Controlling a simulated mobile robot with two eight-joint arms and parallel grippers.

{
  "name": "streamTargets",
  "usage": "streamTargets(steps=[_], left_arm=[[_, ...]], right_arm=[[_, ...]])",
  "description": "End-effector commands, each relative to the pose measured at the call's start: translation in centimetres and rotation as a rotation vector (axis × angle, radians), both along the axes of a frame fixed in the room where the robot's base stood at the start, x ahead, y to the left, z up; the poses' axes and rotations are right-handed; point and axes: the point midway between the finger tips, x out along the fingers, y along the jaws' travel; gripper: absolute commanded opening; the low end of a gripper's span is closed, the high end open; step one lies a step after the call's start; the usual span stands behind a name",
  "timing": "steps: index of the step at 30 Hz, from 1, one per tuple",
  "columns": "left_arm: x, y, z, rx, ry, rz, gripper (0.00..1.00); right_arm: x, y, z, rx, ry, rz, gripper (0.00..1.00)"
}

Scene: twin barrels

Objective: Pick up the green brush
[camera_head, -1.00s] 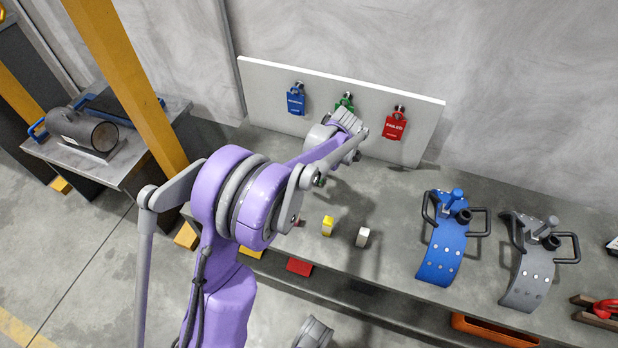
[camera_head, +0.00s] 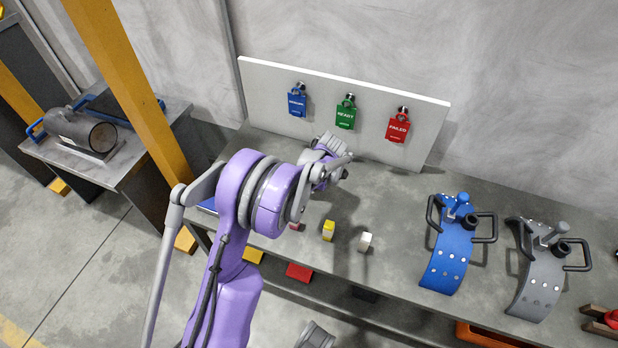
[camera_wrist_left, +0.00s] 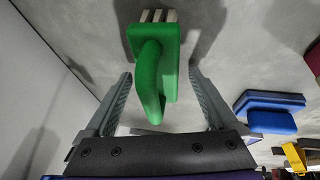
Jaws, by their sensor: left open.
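The green brush (camera_wrist_left: 155,65), with a green block, an arched handle and pale bristles, shows in the left wrist view. It lies between the two spread fingers of my left gripper (camera_wrist_left: 160,82), with gaps on both sides. In the head view my left gripper (camera_head: 333,165) is over the bench near the white board, and the brush is hidden there behind my arm. My right gripper is not in view.
The bench (camera_head: 390,215) holds small yellow (camera_head: 328,230) and white (camera_head: 365,242) pieces, and blue (camera_head: 447,245) and grey (camera_head: 540,268) curved parts. The board (camera_head: 375,95) carries blue, green and red tags. A blue object (camera_wrist_left: 268,108) lies right of the brush.

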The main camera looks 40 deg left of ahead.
Motion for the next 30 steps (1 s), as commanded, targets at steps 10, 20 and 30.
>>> streamTargets(steps=[10,20,30], left_arm=[[0.0,0.0,0.1,0.0,0.0,-0.001,0.5],[0.0,0.0,0.1,0.0,0.0,-0.001,0.0],[0.0,0.0,1.7,0.0,-0.001,0.0,0.0]], right_arm=[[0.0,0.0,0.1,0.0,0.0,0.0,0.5],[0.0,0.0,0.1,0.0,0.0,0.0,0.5],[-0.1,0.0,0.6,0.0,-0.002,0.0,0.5]])
